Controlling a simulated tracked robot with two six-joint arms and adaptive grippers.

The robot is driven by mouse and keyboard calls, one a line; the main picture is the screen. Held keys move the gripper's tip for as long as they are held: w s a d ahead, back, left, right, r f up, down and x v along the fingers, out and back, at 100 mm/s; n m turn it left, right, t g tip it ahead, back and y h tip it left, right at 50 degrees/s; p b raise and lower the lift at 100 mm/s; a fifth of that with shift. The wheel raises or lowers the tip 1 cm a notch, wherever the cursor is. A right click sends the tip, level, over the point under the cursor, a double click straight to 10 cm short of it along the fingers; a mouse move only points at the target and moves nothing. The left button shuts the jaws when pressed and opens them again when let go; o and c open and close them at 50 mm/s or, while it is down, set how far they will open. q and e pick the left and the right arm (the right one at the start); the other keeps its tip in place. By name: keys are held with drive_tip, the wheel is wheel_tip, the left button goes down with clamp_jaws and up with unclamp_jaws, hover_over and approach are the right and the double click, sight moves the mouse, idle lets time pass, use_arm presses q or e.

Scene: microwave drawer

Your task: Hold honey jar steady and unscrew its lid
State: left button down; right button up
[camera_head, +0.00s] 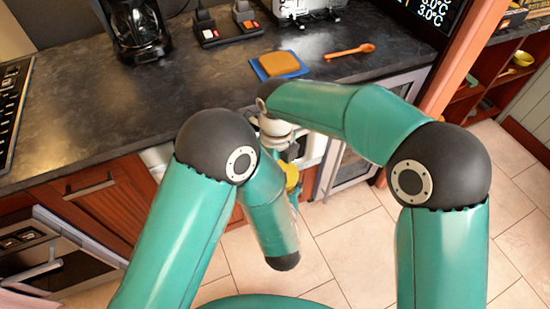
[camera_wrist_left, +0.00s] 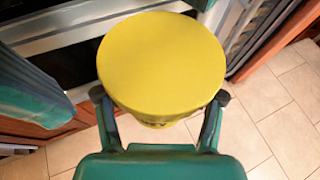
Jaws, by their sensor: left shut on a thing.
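The honey jar's round yellow lid (camera_wrist_left: 160,62) fills the upper middle of the left wrist view, with a little of the jar's body below it. My left gripper (camera_wrist_left: 160,97) is shut on the honey jar, one finger on each side, just under the lid. In the head view a small part of the yellow lid (camera_head: 291,176) shows between my arms; the rest is hidden. My right gripper (camera_head: 284,146) is above the lid in the head view, mostly hidden by my arms. I cannot tell whether it touches the lid or whether its fingers are open.
The dark counter (camera_head: 110,110) lies beyond my arms, with a blue board (camera_head: 261,72) bearing a tan block (camera_head: 280,63). An orange spoon (camera_head: 350,51) lies to its right. A coffee maker (camera_head: 137,30) stands at the back. The tiled floor (camera_head: 350,230) below is clear.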

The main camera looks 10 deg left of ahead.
drive_tip(key=shift+f, duration=0.5)
drive_tip(key=shift+c, duration=0.3)
drive_tip(key=shift+s+f, duration=0.15)
drive_tip(key=c, duration=1.4)
drive_tip(key=shift+c, duration=0.3)
drive_tip(key=shift+s+d+n, duration=0.1)
drive_tip(key=shift+n, duration=1.1)
drive_tip(key=shift+c, duration=0.9)
drive_tip(key=shift+n, duration=0.5)
clamp_jaws()
drive_tip(key=shift+d, duration=0.1)
